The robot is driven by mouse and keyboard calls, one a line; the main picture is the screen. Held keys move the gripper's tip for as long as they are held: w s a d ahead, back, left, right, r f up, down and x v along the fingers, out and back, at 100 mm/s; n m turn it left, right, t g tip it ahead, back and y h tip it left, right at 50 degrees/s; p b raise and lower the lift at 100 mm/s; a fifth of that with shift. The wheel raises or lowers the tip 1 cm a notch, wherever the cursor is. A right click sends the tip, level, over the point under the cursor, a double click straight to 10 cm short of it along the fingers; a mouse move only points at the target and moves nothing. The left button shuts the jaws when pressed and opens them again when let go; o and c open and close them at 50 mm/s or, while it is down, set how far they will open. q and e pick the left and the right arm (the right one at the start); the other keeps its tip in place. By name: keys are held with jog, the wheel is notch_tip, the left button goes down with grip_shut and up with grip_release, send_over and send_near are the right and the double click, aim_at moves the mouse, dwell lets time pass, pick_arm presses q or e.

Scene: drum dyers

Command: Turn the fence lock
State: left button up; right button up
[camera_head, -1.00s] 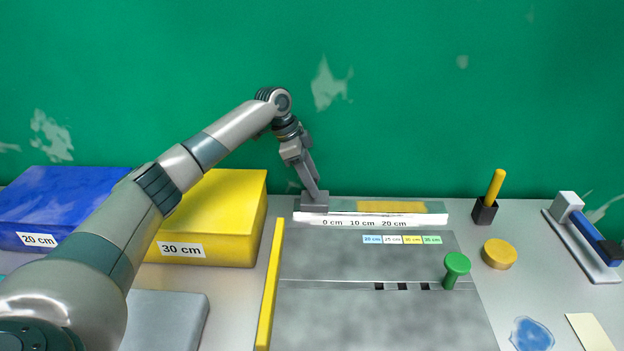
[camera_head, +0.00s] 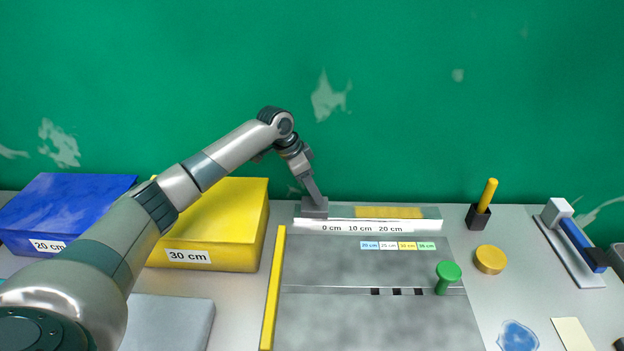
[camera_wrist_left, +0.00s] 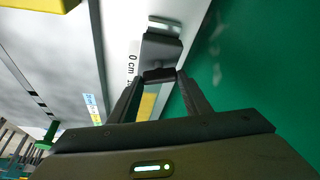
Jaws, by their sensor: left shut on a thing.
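A grey block (camera_head: 313,208) sits at the 0 cm end of the white scale bar (camera_head: 376,226) along the back of the grey work plate. My left gripper (camera_head: 312,197) reaches down to this block and is shut on it. In the left wrist view the dark block (camera_wrist_left: 161,50) lies at the tips of my left gripper (camera_wrist_left: 160,78), beside the "0 cm" mark. A green knob (camera_head: 447,272) stands on the plate's right side, apart from the gripper. No label tells which part is the fence lock. My right gripper is not in view.
A yellow bar (camera_head: 272,290) runs along the plate's left edge. A yellow box (camera_head: 240,215) and a blue box (camera_head: 65,205) stand at the left. A yellow-handled holder (camera_head: 482,210), an orange disc (camera_head: 490,260) and a blue-handled tool (camera_head: 575,240) are at the right. A green wall stands close behind.

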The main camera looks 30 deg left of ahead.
pick_arm(q)
jog(key=n+p, duration=0.2)
jog(key=p, duration=0.1)
jog(key=shift+r+t, duration=0.3)
jog(key=shift+f+n+y+p, duration=0.2)
jog(key=shift+n+y+p, duration=0.3)
jog(key=shift+n+p, duration=0.25)
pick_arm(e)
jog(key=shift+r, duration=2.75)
pick_arm(q)
jog(key=o, duration=1)
jog(key=shift+o, duration=0.2)
jog(key=shift+s, duration=0.1)
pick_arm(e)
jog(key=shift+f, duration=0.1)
pick_arm(q)
jog(key=shift+s+r+b, duration=0.2)
jog(key=shift+r+b, duration=0.15)
jog(key=shift+r, duration=0.25)
jog(key=b+v, duration=0.4)
jog(key=v, duration=1.2)
jog(key=shift+s, duration=0.2)
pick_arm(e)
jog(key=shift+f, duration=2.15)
